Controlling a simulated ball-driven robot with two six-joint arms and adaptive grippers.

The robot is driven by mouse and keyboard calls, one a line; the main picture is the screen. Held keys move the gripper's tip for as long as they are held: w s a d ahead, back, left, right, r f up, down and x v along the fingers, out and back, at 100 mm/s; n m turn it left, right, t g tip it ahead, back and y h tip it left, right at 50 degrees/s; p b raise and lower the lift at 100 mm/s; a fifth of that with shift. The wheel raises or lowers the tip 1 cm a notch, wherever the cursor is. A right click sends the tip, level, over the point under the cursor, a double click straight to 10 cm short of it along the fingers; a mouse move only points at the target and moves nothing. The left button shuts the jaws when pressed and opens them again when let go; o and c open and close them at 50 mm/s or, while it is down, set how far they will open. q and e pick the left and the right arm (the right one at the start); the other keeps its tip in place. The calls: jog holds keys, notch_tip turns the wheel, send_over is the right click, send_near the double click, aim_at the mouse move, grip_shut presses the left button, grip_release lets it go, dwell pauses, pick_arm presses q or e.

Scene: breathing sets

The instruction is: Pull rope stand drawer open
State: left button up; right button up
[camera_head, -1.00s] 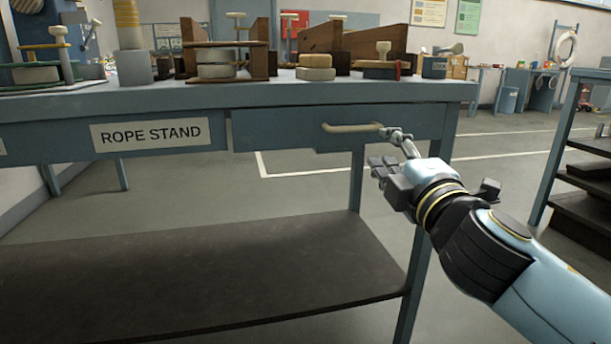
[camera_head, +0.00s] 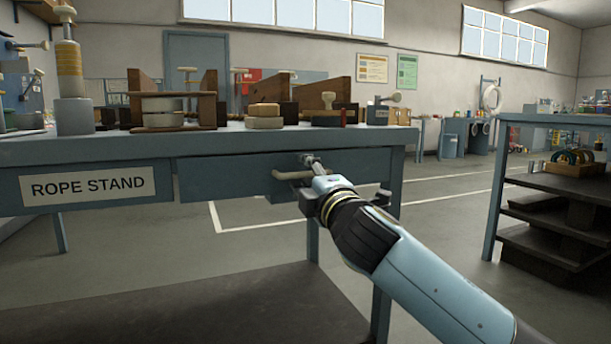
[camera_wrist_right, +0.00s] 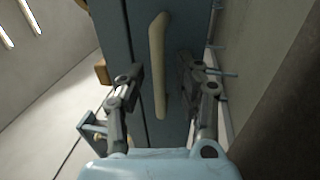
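The rope stand (camera_head: 120,150) is a blue-grey workbench with a "ROPE STAND" label (camera_head: 87,186) on its front. The drawer (camera_head: 225,176) lies right of the label and looks closed. Its pale bar handle (camera_head: 288,175) is partly covered by my right gripper (camera_head: 309,177) in the head view. In the right wrist view, the handle (camera_wrist_right: 158,60) stands between the spread fingers of my right gripper (camera_wrist_right: 160,75), with gaps visible on both sides. My right gripper is open and does not visibly clamp the handle. My left gripper is not in view.
Wooden blocks and rope fittings (camera_head: 180,105) stand on the benchtop. A dark lower shelf (camera_head: 240,310) lies below the drawer. A dark shelf unit (camera_head: 550,200) stands at the right. The floor between bench and shelf unit is clear.

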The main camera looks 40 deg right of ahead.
grip_shut()
dwell(0.6)
